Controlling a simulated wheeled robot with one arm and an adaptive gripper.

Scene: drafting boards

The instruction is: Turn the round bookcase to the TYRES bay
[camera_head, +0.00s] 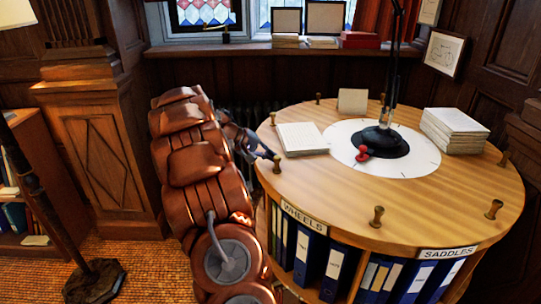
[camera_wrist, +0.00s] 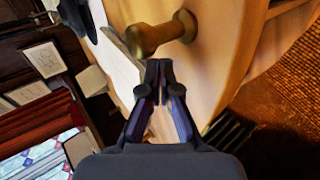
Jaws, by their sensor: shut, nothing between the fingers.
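The round bookcase (camera_head: 408,190) has a wooden top with several upright brass pegs around its rim. Its WHEELS label (camera_head: 304,219) faces front left and its SADDLES label (camera_head: 448,253) front right; no TYRES label shows. My gripper (camera_head: 270,155) is at the left rim, shut and empty, beside a brass peg (camera_head: 277,164). In the wrist view the shut fingertips (camera_wrist: 161,66) lie just short of a large brass peg (camera_wrist: 160,37); I cannot tell whether they touch it. A white disc (camera_head: 345,168) with marks lies on the top, with a small red knob (camera_head: 362,153) on it.
Blue binders (camera_head: 308,258) fill the bays below. A wooden pillar (camera_head: 104,150) and a floor lamp (camera_head: 95,281) stand at left.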

